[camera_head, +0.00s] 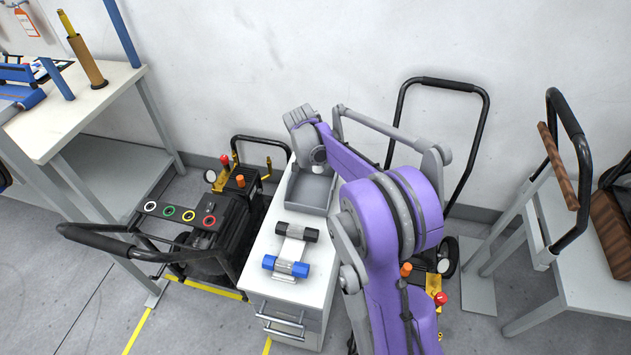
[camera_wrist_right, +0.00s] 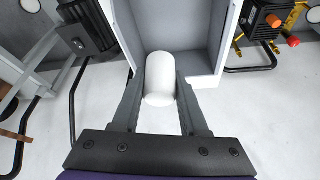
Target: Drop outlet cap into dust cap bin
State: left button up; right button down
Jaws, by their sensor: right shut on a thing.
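The outlet cap (camera_wrist_right: 161,80) is a white cylinder between the two grey fingers of my right gripper (camera_wrist_right: 160,92) in the right wrist view. The fingers are shut on it. In the head view my right gripper (camera_head: 317,155) points down over the far part of a grey open bin (camera_head: 305,192), which looks like the dust cap bin. The bin stands on the white cabinet, and its wall also shows in the right wrist view (camera_wrist_right: 208,78). The cap's height above the bin floor is hard to tell. My left gripper is not in view.
On the cabinet (camera_head: 262,262), nearer than the bin, lie a black-ended and a blue-ended cylinder (camera_head: 287,266) on a light holder. A pressure washer (camera_head: 215,225) with coloured rings stands left of the cabinet. Another stands to its right, partly behind my arm.

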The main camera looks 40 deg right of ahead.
jog(key=shift+s+f, duration=0.1)
jog(key=shift+f, duration=0.4)
jog(key=shift+f+b, duration=1.6)
jog(key=shift+f, duration=0.65)
jog(key=shift+c, duration=1.8)
grip_release()
jog(key=shift+r, duration=0.15)
jog(key=v, duration=1)
jog(key=shift+r+p, duration=0.3)
jog(key=shift+p, duration=0.15)
jog(key=shift+a, duration=0.1)
